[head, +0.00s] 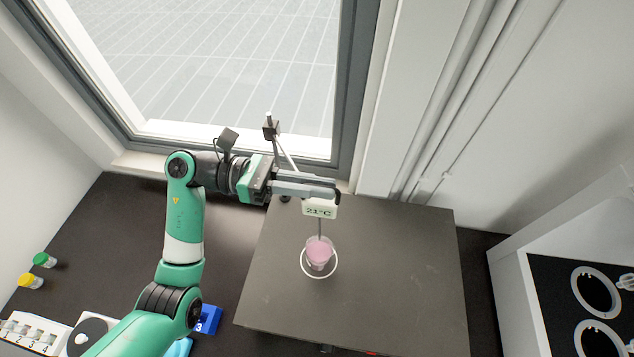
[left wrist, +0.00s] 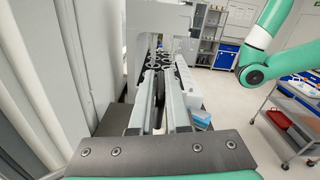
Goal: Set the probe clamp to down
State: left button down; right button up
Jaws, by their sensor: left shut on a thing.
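The probe clamp's dark block (head: 271,129) sits high on the thin upright stand behind the plate, with a pale rod slanting from it toward the gripper. The white probe display (head: 320,209) reads 21°C, and its thin probe points down to the beaker of pink liquid (head: 319,252). Whether the probe tip is in the liquid is unclear. My left gripper (head: 338,190) is shut at the top of the display, on the clamp's end; its fingers hide the held part. Its fingers also show in the left wrist view (left wrist: 159,108). My right gripper is not seen.
The beaker stands in a white ring (head: 304,268) on the dark plate (head: 410,285), whose right side is clear. A window is behind. A blue block (head: 209,319), two capped vials (head: 38,270) and a numbered white rack (head: 32,332) lie left. A ringed rack (head: 560,300) is right.

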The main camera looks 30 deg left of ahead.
pick_arm(q)
notch_tip(320, 180, down, 14)
jog(key=b, duration=1.3)
jog(key=shift+r, duration=0.2)
jog(key=c, duration=0.9)
grip_release()
jog(key=shift+s, duration=0.1)
jog(key=b+v, duration=0.1)
jog(key=v, duration=1)
jog(key=shift+s+a+r+b, duration=0.1)
jog(key=shift+a+b, duration=0.2)
